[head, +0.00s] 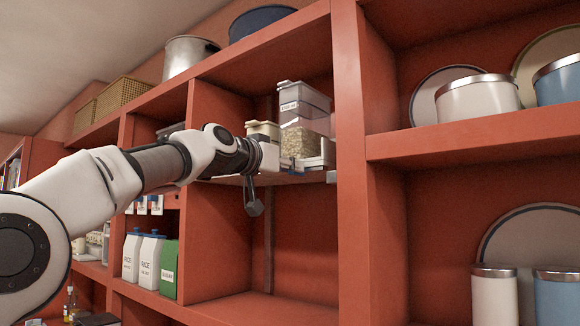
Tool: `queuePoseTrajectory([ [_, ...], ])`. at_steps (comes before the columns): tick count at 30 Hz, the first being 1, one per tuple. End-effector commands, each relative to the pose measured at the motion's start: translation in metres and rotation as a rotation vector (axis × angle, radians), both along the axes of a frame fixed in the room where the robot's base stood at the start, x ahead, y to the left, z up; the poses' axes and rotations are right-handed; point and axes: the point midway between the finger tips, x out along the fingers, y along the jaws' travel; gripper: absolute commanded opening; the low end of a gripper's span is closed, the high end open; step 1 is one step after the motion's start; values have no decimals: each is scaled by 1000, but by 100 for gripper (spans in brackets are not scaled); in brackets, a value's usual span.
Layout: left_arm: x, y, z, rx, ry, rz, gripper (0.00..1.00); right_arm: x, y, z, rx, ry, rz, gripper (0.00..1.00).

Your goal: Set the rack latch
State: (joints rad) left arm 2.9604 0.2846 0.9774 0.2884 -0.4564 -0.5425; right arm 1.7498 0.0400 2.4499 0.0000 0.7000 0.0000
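A rack with a thin shelf (310,179) sits in the middle cubby of the red shelving. On it stand a clear lidded canister (303,108) with a label and pale grain-like contents in its lower part, and a smaller cream-lidded container (263,130). My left arm reaches in from the left, and my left gripper (268,160) is at the rack's front left. The wrist hides most of the gripper, so its fingers cannot be read. A small grey lever-like piece (254,207) hangs just below the wrist. I cannot tell whether it is the latch. My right gripper is not in view.
A red upright (352,160) stands right of the rack. White canisters (132,256) and a green carton (170,268) stand in the lower left cubby. The cubby below the rack (290,235) looks empty. Pots and baskets are on top; more canisters (478,98) are at right.

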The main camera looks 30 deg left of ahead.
Motion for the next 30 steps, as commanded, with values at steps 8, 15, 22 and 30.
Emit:
queuePoseTrajectory([
  [8,-1,-26,-5,3,2,-2,0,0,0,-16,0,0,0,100],
  [15,-2,-35,-2,0,5,-2,0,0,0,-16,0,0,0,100],
  [22,-2,-35,-2,0,5,-2,42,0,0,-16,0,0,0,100],
  [30,-2,-34,-1,0,2,-1,42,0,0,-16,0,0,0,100],
])
